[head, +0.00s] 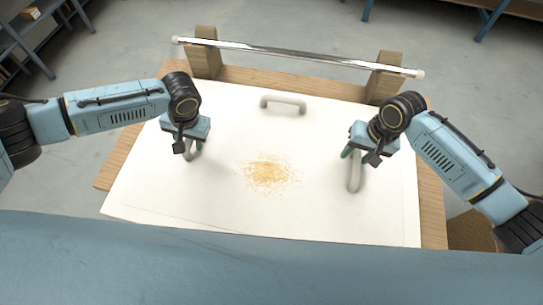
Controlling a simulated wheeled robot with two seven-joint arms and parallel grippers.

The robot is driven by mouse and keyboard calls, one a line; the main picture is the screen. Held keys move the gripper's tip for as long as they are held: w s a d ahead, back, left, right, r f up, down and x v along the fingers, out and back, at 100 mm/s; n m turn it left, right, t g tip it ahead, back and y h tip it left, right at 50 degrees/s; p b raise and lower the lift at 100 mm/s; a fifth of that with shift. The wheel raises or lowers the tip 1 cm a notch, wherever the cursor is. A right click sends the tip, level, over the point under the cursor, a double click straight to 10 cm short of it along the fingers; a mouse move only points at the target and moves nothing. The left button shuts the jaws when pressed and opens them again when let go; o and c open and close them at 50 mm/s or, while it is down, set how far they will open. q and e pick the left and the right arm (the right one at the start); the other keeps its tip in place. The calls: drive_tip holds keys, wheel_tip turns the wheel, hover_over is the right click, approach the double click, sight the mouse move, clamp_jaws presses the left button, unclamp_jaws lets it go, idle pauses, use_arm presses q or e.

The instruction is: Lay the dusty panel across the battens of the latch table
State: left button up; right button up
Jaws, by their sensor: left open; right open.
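The dusty panel (225,205) is a large white sheet with a patch of tan dust (270,173) near its middle. It covers most of a wooden table (433,205); I cannot tell whether it rests on anything under it. It has grey handles at the back (283,104), at the left (196,152) and at the right (354,175). My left gripper (187,150) is open at the left handle and partly hides it. My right gripper (362,153) is open at the right handle's far end. No battens show.
A shiny metal bar (295,56) with pale end caps runs across two wooden blocks (205,55) (384,75) at the table's back edge. Shelving (30,45) stands at the back left. Grey concrete floor (125,50) is clear around the table.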

use_arm(q)
drive_tip(key=shift+f, duration=0.15)
use_arm(e)
drive_tip(key=shift+f, duration=0.15)
use_arm(q)
clamp_jaws()
use_arm(e)
drive_tip(key=c, duration=0.9)
clamp_jaws()
use_arm(q)
drive_tip(key=shift+a, duration=0.1)
use_arm(e)
drive_tip(key=shift+w, duration=0.15)
